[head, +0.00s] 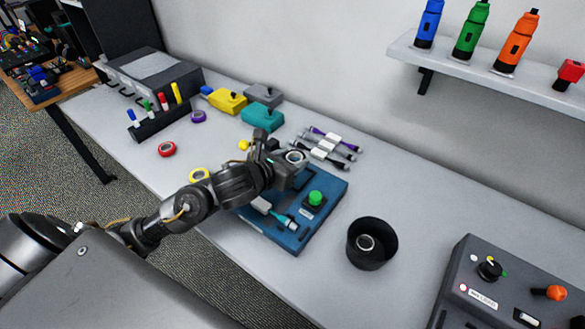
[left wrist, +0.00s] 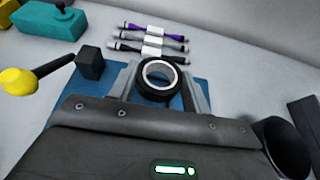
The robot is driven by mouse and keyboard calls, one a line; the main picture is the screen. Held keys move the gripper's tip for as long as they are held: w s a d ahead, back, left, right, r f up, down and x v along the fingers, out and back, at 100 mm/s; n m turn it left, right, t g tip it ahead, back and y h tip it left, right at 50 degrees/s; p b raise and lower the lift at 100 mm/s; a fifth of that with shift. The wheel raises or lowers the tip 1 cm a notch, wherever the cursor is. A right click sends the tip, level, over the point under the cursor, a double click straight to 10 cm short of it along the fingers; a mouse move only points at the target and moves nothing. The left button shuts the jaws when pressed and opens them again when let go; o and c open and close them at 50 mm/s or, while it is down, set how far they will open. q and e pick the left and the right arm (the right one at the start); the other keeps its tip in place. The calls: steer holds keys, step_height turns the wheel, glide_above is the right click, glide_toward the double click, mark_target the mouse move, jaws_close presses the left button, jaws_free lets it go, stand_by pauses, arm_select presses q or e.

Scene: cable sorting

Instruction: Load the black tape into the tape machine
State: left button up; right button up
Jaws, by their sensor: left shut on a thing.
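My left gripper (head: 291,162) is shut on the black tape (left wrist: 158,95), a black roll with a white core. The tape is between the two grey fingers in the left wrist view, and its white core shows at the gripper's tip in the head view. The gripper is over the back part of a blue machine (head: 330,208) with a green button (head: 316,198) and a teal-and-white piece on its front. The gripper and arm hide part of the machine. I cannot tell whether the tape touches it. My right gripper is not in view.
Yellow (head: 200,175), red (head: 167,150) and purple (head: 198,117) tape rolls lie left of the arm. Tied cables (head: 328,148) lie behind the machine. A black cup (head: 372,256) stands to its right, before a grey control box (head: 482,285). A yellow knob (left wrist: 18,81) is near the gripper.

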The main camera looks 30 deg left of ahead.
arm_select(q)
steer(key=shift+w+f, duration=0.15)
steer(key=shift+f, duration=0.25)
steer(key=f+b, duration=0.1)
steer(key=w+f+b, duration=0.1)
steer(key=f, duration=0.1)
steer(key=f+b, duration=0.1)
steer(key=shift+w+a+f, duration=0.25)
steer(key=shift+a, duration=0.1)
steer(key=shift+s+r, duration=0.15)
steer(key=shift+r, duration=0.05)
steer(key=shift+s, duration=0.1)
steer(key=shift+d+f, duration=0.1)
steer(key=shift+f, duration=0.05)
steer(key=shift+f+b, duration=0.2)
steer(key=shift+b, duration=0.25)
